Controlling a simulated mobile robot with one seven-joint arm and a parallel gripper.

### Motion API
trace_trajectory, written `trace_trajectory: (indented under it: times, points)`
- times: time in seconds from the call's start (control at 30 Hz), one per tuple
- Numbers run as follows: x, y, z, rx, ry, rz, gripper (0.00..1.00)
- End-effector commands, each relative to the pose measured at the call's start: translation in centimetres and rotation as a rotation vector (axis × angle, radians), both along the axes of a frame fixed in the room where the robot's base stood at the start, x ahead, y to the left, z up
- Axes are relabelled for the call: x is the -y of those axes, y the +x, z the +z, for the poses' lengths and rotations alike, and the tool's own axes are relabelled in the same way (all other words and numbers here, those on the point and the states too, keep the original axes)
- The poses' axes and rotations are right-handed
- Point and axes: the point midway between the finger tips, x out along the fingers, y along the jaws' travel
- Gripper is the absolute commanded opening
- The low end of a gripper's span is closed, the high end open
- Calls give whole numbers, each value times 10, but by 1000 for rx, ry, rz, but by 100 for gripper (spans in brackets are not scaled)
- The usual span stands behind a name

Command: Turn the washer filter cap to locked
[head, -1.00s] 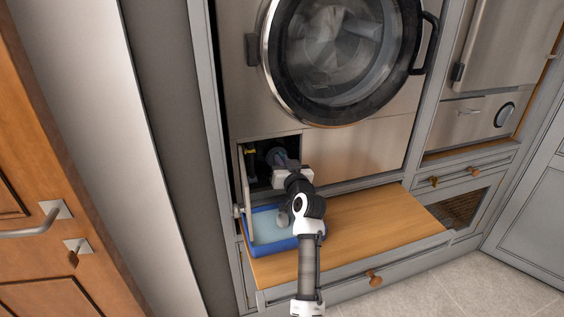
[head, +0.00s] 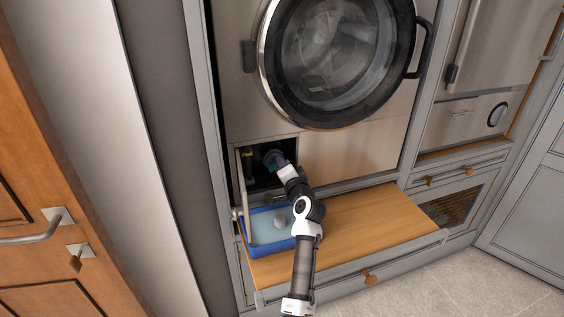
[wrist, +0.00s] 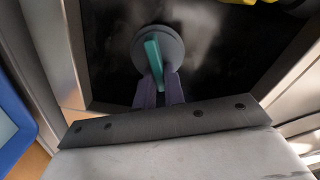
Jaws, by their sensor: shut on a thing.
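The washer filter cap (wrist: 172,47) is a round grey disc with a raised teal grip bar (wrist: 154,62), set in the dark opening below the washer door. In the wrist view the bar stands near upright, its top leaning slightly left. My gripper (wrist: 159,84) has its purple fingers shut on the lower part of the bar. In the head view my gripper (head: 279,166) reaches into the opening, and the cap (head: 271,156) shows only partly past it. Any lock marking is too small to see.
A blue tray (head: 250,247) holding water stands under the opening, on a wooden shelf (head: 370,225). An open narrow flap (head: 243,190) stands at the opening's left. A yellow part (head: 248,155) is inside the opening. The round washer door (head: 340,60) is above.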

Motion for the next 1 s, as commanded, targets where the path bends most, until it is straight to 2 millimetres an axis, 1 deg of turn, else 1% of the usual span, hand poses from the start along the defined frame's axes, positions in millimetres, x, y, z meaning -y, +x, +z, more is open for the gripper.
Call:
trace_trajectory:
  times: [0.2, 0.5, 0.7, 1.0]
  points:
    - [1, 0, -1, -60, 181, 0, 0]
    - [1, 0, -5, -119, 363, 0, 0]
    - [1, 1, -6, -139, 426, 0, 0]
    - [2, 1, -7, -148, 456, 0, 0]
